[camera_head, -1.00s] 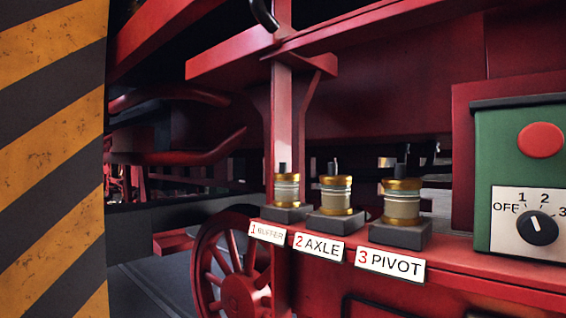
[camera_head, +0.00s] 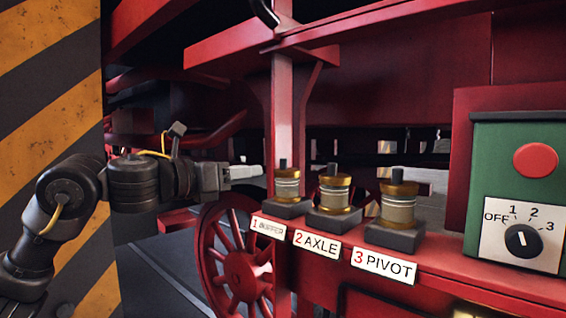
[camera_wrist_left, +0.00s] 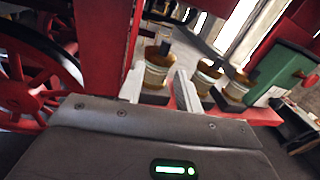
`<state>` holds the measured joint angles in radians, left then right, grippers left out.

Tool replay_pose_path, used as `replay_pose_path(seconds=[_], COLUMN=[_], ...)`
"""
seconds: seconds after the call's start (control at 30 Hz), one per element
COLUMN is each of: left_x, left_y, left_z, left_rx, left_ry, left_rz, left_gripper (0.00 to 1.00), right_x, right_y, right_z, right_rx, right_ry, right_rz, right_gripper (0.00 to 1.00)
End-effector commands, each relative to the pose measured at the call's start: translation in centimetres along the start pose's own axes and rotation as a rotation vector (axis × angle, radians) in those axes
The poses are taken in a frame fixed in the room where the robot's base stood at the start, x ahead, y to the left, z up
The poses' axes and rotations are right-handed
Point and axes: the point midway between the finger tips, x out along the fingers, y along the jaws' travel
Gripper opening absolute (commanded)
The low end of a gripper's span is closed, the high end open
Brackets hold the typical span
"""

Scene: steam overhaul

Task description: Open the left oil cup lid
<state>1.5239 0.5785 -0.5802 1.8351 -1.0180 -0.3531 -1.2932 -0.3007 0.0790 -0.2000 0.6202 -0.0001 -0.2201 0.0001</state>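I see nothing held, and contact cannot be told. My right gripper is not in view.
The axle cup (camera_head: 335,191) and the pivot cup (camera_head: 398,205) stand to the right on the red ledge (camera_head: 445,277). A green box (camera_head: 515,190) with a red button and dial is at far right. A red upright (camera_head: 284,110) rises behind the left cup. A striped pillar (camera_head: 50,100) stands at left.

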Motion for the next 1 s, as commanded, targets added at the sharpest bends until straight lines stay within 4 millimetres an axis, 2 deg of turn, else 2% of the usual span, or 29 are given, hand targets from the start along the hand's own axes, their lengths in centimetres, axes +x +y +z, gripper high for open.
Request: replay_pose_path(seconds=[0.17, 0.33, 0.8, 1.0], left_x=[-0.8, 0.0, 8.0, 9.8], left_y=[-1.0, -1.1, -1.1, -1.0], left_z=[0.9, 1.1, 1.2, 1.0], left_rx=[0.1, 0.096, 0.09, 0.092], left_ry=[0.004, 0.005, 0.005, 0.003], left_rz=[0.002, 0.0, 0.001, 0.001], left_gripper=[0.34, 0.34, 0.34, 0.34], right_x=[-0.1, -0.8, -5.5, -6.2], right_y=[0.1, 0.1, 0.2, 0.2], right_z=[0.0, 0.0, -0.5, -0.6], right_rx=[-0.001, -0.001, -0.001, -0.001], right_ry=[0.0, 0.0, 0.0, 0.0], right_rz=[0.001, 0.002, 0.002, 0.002], right_gripper=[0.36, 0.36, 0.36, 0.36])
